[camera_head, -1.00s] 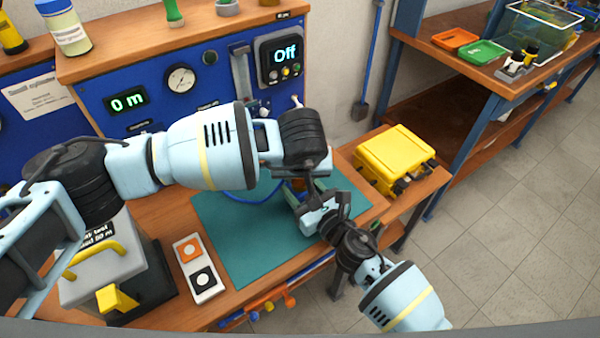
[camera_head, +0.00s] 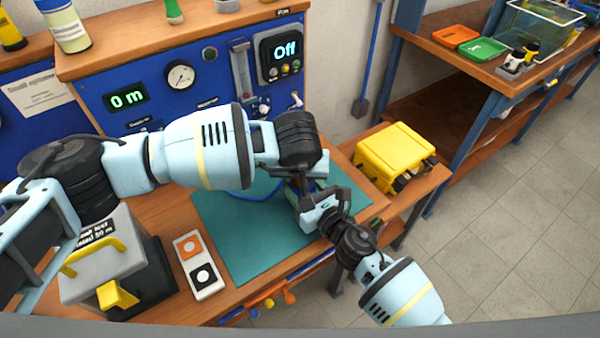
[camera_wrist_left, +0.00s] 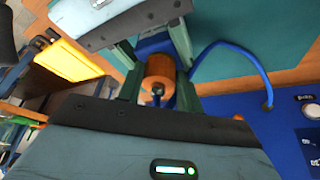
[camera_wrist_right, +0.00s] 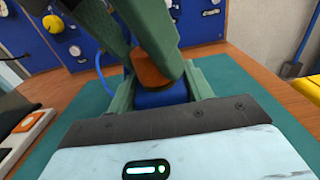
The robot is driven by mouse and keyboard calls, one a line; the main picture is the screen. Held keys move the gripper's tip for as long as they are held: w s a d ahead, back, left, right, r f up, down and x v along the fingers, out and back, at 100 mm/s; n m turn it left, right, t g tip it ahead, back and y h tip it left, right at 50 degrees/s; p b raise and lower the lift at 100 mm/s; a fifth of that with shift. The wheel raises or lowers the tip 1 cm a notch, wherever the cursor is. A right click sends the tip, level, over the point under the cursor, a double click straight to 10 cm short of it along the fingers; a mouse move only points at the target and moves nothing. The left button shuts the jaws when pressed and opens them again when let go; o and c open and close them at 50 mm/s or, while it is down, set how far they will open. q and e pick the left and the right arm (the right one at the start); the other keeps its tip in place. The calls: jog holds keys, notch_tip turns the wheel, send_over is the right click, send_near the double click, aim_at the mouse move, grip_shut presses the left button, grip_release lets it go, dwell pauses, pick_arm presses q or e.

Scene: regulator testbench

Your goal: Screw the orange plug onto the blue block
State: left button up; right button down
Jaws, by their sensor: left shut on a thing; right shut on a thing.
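The orange plug (camera_wrist_left: 160,70) is a short cylinder between the green fingers of my left gripper (camera_wrist_left: 158,90). It also shows in the right wrist view (camera_wrist_right: 150,68), tilted and partly covered by those fingers. The blue block (camera_wrist_right: 160,97) is between the fingers of my right gripper (camera_wrist_right: 160,90), directly under the plug. The plug and block appear to meet, but fingers hide the joint, so I cannot tell how far they are engaged. In the head view, both grippers are close together above the mat's right part, and my left wrist hides most of the parts.
A teal mat (camera_head: 225,235) covers the bench. A blue hose (camera_wrist_left: 235,47) curves beside the grippers. A yellow case (camera_head: 393,152) stands to the right, a white holder with orange and black pads (camera_head: 208,292) to the left. The blue instrument panel (camera_head: 215,80) stands behind.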

pick_arm(q)
jog(key=m+h, duration=0.1)
jog(key=m, duration=0.3)
jog(key=shift+w+a+m+h, duration=0.15)
jog(key=shift+a+m+h, duration=0.15)
jog(key=shift+a+h, duration=0.1)
jog(key=m, duration=0.2)
jog(key=m+g+h, duration=0.1)
jog(key=m, duration=0.1)
jog(key=shift+m+h, duration=0.3)
jog(key=o, duration=1)
jog(key=shift+r, duration=0.1)
jog(key=shift+r, duration=2.15)
